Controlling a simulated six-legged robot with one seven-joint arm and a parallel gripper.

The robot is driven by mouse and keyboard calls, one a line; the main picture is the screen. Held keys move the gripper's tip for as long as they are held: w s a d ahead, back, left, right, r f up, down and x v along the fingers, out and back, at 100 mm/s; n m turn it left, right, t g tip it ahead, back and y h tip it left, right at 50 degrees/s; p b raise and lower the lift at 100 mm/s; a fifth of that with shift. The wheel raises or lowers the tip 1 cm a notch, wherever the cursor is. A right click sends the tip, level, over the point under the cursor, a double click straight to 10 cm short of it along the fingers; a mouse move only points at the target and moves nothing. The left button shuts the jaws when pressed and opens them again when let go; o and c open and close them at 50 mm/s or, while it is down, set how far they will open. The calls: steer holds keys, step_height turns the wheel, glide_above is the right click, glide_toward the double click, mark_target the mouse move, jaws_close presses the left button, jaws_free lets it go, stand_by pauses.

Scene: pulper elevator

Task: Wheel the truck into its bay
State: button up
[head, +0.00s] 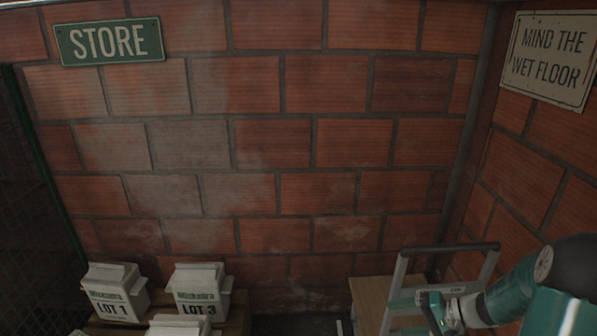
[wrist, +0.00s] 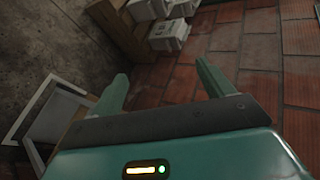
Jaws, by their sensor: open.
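My gripper (head: 440,308) is in front of the truck's frame in the head view. In the wrist view its two green fingers (wrist: 163,85) are spread apart with nothing between them. I cannot tell whether it touches the truck. A white strip (head: 340,327) on the floor may mark a bay.
White lot boxes (head: 117,292) stand on a wooden pallet (head: 235,318) at lower left, below the STORE sign (head: 110,41). A tan box (head: 368,292) is beside the truck. Brick walls (head: 290,140) close the back and right. A dark mesh panel (head: 30,190) stands at left.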

steer(key=s+a+r+n+h, duration=0.1)
steer(key=s+a+r+h, duration=0.2)
steer(key=s+r, duration=0.4)
steer(key=s+a+r+n+h, duration=0.2)
steer(key=s+a+r+h, duration=0.2)
steer(key=s+r, duration=0.2)
steer(key=s+a+r+n+t+h, duration=0.1)
steer(key=s+a+r+h, duration=0.3)
steer(key=s+r, duration=0.3)
step_height(320, 180, up, 2)
steer(key=shift+s+a+r, duration=0.15)
steer(key=shift+s+r, duration=0.1)
steer(key=shift+s, duration=0.05)
